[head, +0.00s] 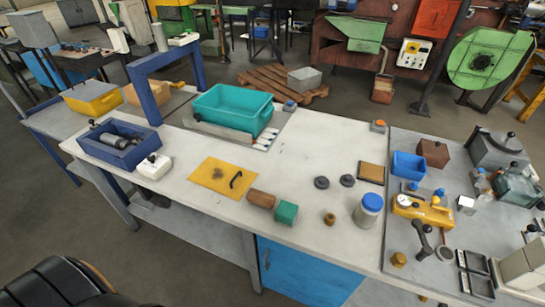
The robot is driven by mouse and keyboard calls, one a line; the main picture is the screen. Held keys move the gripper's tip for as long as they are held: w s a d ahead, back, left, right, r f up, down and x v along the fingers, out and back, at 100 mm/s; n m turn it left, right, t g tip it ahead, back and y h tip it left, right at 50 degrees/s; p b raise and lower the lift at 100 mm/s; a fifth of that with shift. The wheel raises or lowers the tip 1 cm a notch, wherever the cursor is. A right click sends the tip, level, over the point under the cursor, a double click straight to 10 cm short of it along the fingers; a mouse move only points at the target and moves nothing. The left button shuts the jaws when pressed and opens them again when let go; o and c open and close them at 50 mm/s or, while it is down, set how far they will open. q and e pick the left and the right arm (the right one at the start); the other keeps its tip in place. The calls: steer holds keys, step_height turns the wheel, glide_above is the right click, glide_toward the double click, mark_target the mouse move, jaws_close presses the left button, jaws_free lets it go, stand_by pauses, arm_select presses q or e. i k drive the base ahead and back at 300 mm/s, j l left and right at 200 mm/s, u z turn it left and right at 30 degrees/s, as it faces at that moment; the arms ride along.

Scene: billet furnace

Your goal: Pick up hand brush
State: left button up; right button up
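I cannot make out a hand brush for certain. A brown block (261,199) lies beside a green block (286,212) near the front edge of the pale workbench (320,135). A yellow mat (208,173) with a small dark curved handle-like piece (236,180) lies to their left. A long grey item (215,131) lies along the front of a teal bin (232,108); its kind is unclear. Neither of my grippers is in view.
A blue box (119,143) with grey parts and a blue frame (142,98) stand at left. A blue-lidded jar (368,211) stands right of centre. A grey mat (396,160) at right is crowded with tools and boxes. The bench's back middle is clear.

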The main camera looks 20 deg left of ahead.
mark_target(258, 198)
steer(key=u, duration=0.85)
steer(key=i+j+z, duration=0.1)
steer(key=j, duration=0.2)
steer(key=i+j, duration=0.1)
steer(key=j, duration=0.15)
steer(key=z, duration=0.05)
